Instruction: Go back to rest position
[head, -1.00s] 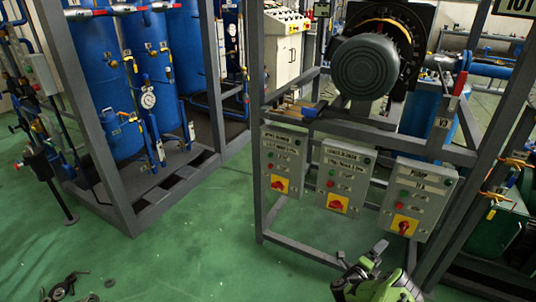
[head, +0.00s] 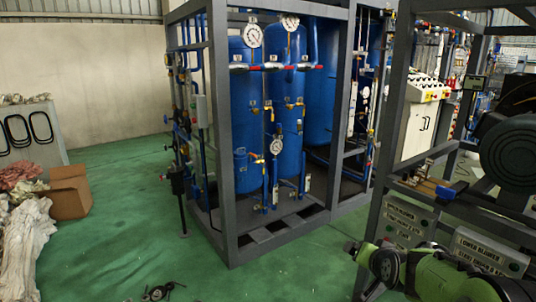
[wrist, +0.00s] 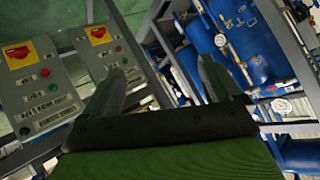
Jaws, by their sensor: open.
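My gripper (wrist: 165,85) shows in the wrist view with its two fingers spread apart and nothing between them. In the head view my green arm (head: 440,275) reaches in at the bottom right, in front of the control boxes, and its gripper end is at the left of it (head: 360,250). The control boxes hang on a grey frame at the right. One box (head: 408,222) is partly visible, and another, labelled lower blower (head: 490,252), is partly covered by my arm. In the wrist view two boxes with red and yellow switches (wrist: 17,53) appear at the left.
A grey frame (head: 222,140) with blue tanks (head: 245,110) stands in the middle. A cardboard box (head: 70,192) and heaped cloth (head: 32,240) lie at the left. Dark small parts (head: 158,291) lie on the floor. The green floor (head: 130,210) between is clear.

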